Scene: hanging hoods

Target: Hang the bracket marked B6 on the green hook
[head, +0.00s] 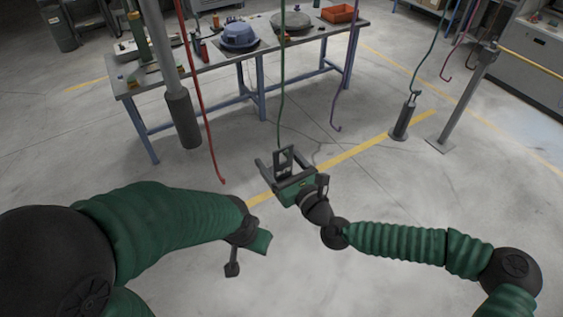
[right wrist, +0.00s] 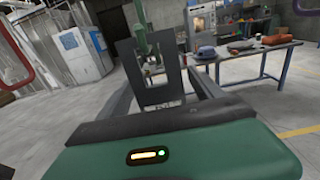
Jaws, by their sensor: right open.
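A dark bracket (head: 284,161) with a rectangular opening stands upright at my right gripper (head: 283,174). It also shows in the right wrist view (right wrist: 125,75), between the fingers. The right gripper is open around it; I cannot tell whether the fingers touch it. No B6 mark is readable. A green hook's rod (head: 282,95) hangs from above, its lower end meeting the bracket's top in the head view. The hook's tip is hidden, so I cannot tell whether the bracket hangs on it. My left gripper (head: 236,266) is low at the centre left, its jaw state unclear.
A red hook (head: 205,120) hangs to the left and a purple hook (head: 346,75) to the right. Another greenish hook (head: 422,72) hangs farther right. A workbench (head: 190,75) with tools stands behind. A grey post (head: 168,60) stands left. The floor at front is clear.

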